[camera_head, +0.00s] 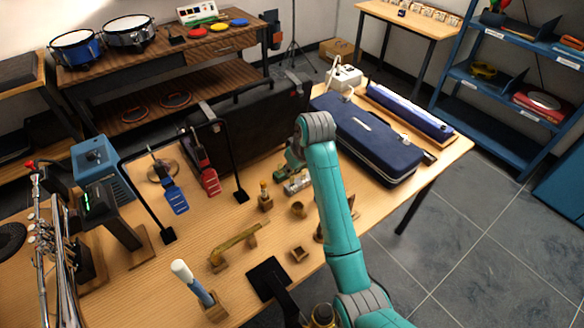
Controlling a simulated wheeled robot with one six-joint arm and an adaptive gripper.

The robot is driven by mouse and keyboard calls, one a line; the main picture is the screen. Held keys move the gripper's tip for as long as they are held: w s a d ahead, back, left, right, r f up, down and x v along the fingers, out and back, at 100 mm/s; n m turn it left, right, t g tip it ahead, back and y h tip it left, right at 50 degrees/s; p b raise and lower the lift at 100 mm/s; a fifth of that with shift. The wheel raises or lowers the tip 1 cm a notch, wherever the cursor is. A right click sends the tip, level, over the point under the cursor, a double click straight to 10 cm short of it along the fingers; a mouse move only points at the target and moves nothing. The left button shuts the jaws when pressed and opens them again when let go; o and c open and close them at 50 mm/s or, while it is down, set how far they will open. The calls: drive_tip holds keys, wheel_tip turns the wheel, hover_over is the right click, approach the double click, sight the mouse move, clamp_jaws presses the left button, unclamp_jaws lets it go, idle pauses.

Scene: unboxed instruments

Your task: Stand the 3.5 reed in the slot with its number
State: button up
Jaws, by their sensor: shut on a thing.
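My teal arm rises from the bottom right and bends at its elbow over the table. Part of my arm's far end shows just left of the upper link, low over the middle of the table. My gripper's fingers are not visible; my own arm covers that area. I cannot make out the 3.5 reed or any number on a slot. Small wooden pieces stand near the arm: a round cup (298,209), a square holder (299,254) and a block with an amber-topped piece (265,198). A dark brown wooden piece (319,233) is mostly hidden behind my arm.
The wooden table (150,290) is crowded. A blue case (365,142) lies right of my arm, and a black case (255,115) stands behind.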

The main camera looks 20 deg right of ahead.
sight(293, 175)
drive_tip(key=shift+f, duration=1.95)
idle(2.1)
idle(0.5)
drive_tip(key=o, duration=0.7)
drive_tip(key=shift+o, duration=0.2)
drive_tip(key=a+v, duration=0.1)
drive_tip(key=v, duration=0.6)
drive_tip(key=shift+d+r, duration=0.2)
drive_tip(key=shift+d, duration=0.35)
drive_tip(key=shift+s, duration=0.15)
